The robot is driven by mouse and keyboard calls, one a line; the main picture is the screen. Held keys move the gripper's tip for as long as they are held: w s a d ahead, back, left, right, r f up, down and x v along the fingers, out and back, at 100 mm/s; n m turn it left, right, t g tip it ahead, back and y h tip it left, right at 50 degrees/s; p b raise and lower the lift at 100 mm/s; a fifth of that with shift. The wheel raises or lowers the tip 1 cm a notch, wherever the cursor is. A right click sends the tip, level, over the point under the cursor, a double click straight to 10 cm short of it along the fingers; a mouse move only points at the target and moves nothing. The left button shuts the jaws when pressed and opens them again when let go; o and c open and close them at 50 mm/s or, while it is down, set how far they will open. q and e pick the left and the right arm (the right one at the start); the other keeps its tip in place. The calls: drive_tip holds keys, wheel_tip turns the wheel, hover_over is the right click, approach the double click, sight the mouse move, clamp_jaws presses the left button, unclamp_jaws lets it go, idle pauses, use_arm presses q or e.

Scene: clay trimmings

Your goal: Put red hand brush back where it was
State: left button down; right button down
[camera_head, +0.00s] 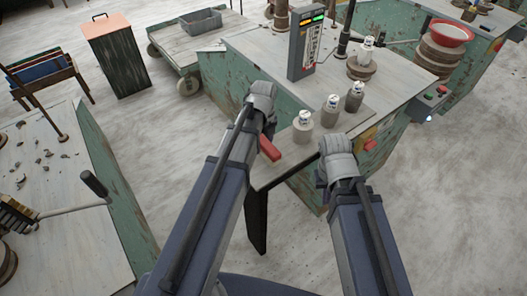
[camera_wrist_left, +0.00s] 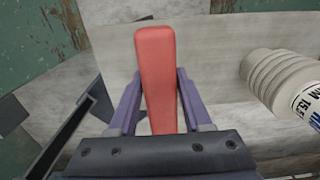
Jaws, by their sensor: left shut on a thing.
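The red hand brush shows as a red bar (camera_wrist_left: 158,75) between the purple fingers of my left gripper (camera_wrist_left: 160,105) in the left wrist view. The gripper is shut on it. In the head view the red part (camera_head: 269,146) sticks out beside my left wrist, over the near left edge of the green workbench (camera_head: 285,172). The bristles cannot be made out. My right wrist (camera_head: 336,155) is by the bench's near edge, right of the left one; its fingers are hidden.
Several grey bottles stand on the bench, the closest one (camera_head: 303,128) right of the brush; one also shows in the left wrist view (camera_wrist_left: 275,75). A control box (camera_head: 306,45) stands behind. At left, another table (camera_head: 60,215) carries scattered trimmings. Floor between is clear.

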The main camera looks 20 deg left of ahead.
use_arm(q)
drive_tip(key=shift+f+b, duration=0.85)
drive_tip(key=shift+f, duration=0.5)
drive_tip(key=shift+f, duration=0.15)
drive_tip(key=shift+c, duration=1.7)
unclamp_jaws()
